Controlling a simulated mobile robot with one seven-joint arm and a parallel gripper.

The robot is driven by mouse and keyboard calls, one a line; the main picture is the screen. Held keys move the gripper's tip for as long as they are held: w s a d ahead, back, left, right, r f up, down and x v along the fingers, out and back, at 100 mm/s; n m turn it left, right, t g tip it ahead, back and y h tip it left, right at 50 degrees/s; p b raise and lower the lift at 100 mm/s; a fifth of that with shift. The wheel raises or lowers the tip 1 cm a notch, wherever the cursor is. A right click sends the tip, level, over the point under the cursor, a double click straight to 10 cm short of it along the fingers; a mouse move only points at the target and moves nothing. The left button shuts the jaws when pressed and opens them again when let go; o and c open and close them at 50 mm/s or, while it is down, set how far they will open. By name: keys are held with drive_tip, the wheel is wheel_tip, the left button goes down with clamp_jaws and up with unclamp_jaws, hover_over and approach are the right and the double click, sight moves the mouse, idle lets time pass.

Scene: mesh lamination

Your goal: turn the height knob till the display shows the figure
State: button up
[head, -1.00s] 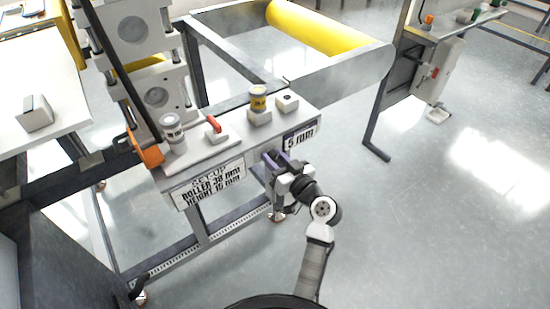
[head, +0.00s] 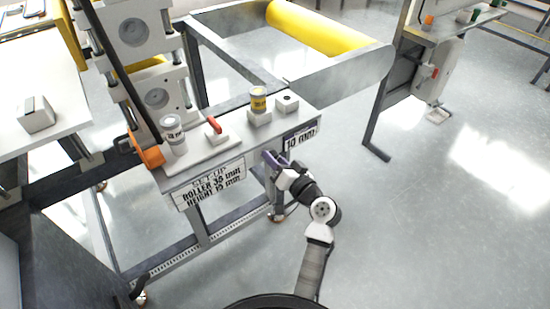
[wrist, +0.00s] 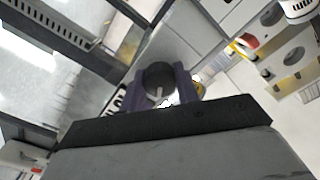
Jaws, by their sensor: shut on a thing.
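My gripper (head: 272,160) is at the front face of the machine's bench, just left of the display (head: 301,138). In the wrist view its two purple fingers (wrist: 160,88) are shut on the dark round height knob (wrist: 160,75), one on each side. The knob has a pale mark on its face. In the head view the knob is hidden behind the fingers. The display reads 10 mm. The set-up sign (head: 211,185) on the same front face reads roller 35 mm, height 15 mm.
A yellow roller (head: 318,27) lies behind. The floor at right is clear.

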drive_tip(key=m+p, duration=0.2)
drive_tip(key=m, duration=0.4)
drive_tip(key=shift+m, duration=0.3)
idle(0.4)
drive_tip(key=o, duration=1)
drive_tip(key=b+v, duration=0.3)
drive_tip(key=v, duration=1.1)
